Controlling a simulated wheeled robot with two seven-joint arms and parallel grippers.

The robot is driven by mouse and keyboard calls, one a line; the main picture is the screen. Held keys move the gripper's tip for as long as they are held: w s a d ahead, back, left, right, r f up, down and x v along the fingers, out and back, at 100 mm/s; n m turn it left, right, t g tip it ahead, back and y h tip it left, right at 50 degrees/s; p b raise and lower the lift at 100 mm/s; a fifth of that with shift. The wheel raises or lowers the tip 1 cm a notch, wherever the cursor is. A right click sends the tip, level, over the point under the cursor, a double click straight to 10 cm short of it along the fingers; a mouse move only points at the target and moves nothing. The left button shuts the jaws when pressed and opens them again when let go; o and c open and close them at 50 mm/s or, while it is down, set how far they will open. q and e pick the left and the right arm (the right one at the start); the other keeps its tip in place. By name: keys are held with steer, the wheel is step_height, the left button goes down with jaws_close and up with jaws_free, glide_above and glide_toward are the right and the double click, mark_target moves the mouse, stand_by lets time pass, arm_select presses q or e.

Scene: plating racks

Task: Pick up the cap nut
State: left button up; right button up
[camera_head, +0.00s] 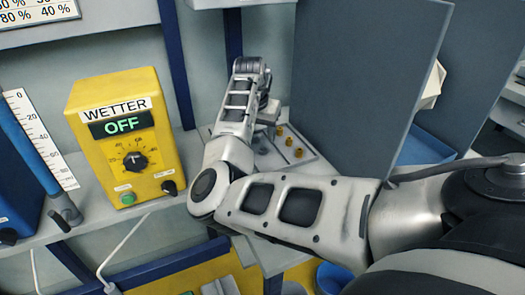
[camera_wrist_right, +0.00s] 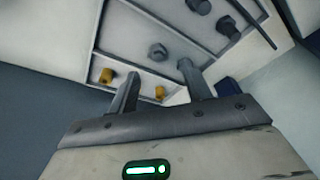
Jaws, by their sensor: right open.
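Several small brass-coloured pieces, which look like cap nuts, lie in a light grey compartmented tray (camera_head: 313,168) on the shelf. In the head view, one cap nut (camera_head: 289,141) shows just right of my right gripper (camera_head: 264,135), whose fingers are mostly hidden by the arm. In the right wrist view, a brass cap nut (camera_wrist_right: 106,76) lies left of the fingers, and another (camera_wrist_right: 160,92) shows between them. My right gripper (camera_wrist_right: 159,75) is open with nothing between its fingers that I can see held. Its exact height above the tray is unclear. My left gripper is not in view.
In other tray compartments lie a grey hex nut (camera_wrist_right: 157,52) and grey bolts (camera_wrist_right: 227,27). A tall dark grey panel (camera_head: 360,80) stands right of the tray. A yellow WETTER box (camera_head: 125,140) reading OFF stands to the left, beside a blue shelf post (camera_head: 178,65).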

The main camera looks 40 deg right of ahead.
mark_target(262, 147)
steer(key=x, duration=0.5)
steer(key=shift+s+f, duration=0.2)
steer(key=shift+c, duration=0.3)
jaws_close()
steer(key=shift+r, duration=0.15)
